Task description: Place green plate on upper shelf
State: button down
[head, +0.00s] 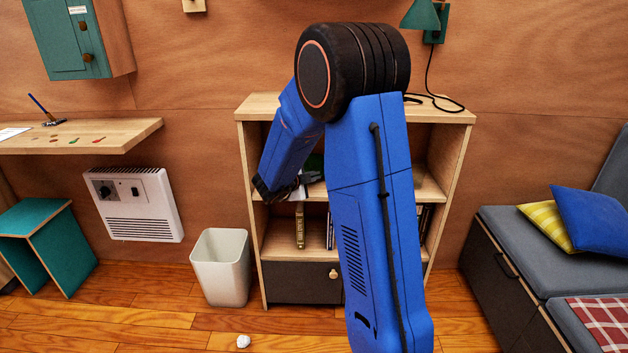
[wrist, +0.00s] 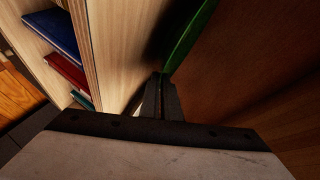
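The green plate (wrist: 190,38) shows edge-on in the wrist view, rising from the tips of my gripper. My gripper (wrist: 160,85) has its dark fingers close together on the plate's rim. In the head view, my gripper (head: 308,179) is inside the upper opening of the wooden bookcase (head: 455,145), and a small dark green patch of the plate (head: 315,162) shows behind my arm. The upper shelf (head: 431,187) lies just below the gripper. In the wrist view the plate is beside the pale shelf board (wrist: 125,40); whether they touch is unclear.
A white bin (head: 221,268) stands left of the bookcase. A green lamp (head: 422,16) hangs above it. A cushioned bench (head: 520,240) is at right. My arm hides the middle of the bookcase.

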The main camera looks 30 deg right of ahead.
jog(key=shift+w+d+f, duration=0.1)
jog(key=shift+w+f, duration=0.1)
jog(key=shift+f, duration=0.5)
jog(key=c, duration=2.3)
grip_release()
